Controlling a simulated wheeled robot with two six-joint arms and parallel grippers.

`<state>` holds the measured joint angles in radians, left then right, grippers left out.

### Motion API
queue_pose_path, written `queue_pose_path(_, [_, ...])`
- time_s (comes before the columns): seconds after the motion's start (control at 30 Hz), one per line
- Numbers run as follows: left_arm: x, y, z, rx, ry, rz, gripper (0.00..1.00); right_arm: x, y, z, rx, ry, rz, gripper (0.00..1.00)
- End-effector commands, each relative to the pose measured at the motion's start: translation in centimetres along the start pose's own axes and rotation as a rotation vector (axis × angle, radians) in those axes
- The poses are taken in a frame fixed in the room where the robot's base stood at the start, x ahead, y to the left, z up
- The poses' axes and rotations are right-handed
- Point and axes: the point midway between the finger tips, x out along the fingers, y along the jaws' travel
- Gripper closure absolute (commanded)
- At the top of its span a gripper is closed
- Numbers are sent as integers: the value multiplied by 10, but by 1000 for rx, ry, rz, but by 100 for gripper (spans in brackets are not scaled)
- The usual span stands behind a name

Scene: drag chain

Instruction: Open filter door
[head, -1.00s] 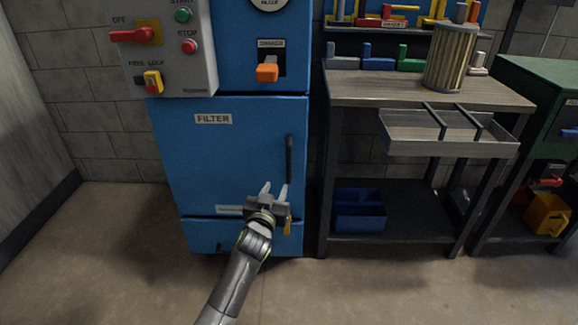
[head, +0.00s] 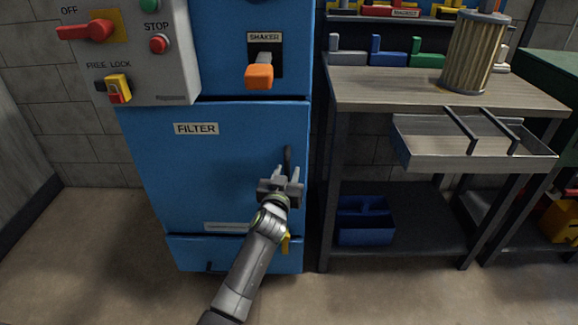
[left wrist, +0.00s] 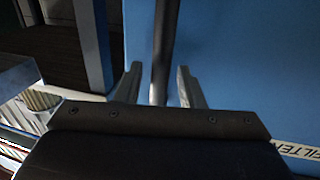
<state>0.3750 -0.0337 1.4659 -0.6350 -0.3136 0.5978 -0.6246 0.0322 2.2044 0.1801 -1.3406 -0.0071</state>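The blue filter door (head: 205,175), labelled FILTER, is shut on the front of the blue cabinet. Its dark vertical handle (head: 287,158) is near the door's right edge. My left gripper (head: 284,175) is at the lower part of the handle, its fingers pointing toward the door. In the left wrist view the open fingers (left wrist: 157,84) stand on either side of the dark handle bar (left wrist: 163,50), with a gap on both sides. The gripper hides the handle's lower end in the head view. My right gripper is not in view.
A control box (head: 125,50) with a red switch is at the upper left. The orange shaker lever (head: 259,76) sticks out above the door. A workbench (head: 380,88) with a pleated filter cartridge (head: 474,52) and a metal tray (head: 470,160) stands to the right. The floor in front is clear.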

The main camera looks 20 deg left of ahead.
Motion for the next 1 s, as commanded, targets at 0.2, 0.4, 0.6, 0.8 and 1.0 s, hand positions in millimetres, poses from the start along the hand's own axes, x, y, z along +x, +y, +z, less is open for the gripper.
queue_pose_path(0.2, [0, 1, 0, -1, 0, -1, 65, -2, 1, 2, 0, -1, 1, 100])
queue_pose_path(0.4, [0, 1, 0, 0, 0, -1, 70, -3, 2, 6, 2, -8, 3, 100])
queue_pose_path(0.6, [0, 1, 0, 0, 0, -1, 97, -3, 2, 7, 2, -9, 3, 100])
queue_pose_path(0.8, [0, 1, 0, 0, 0, -1, 100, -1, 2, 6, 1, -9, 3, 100])
queue_pose_path(1.0, [0, 0, 0, 0, -1, 0, 100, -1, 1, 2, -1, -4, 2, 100])
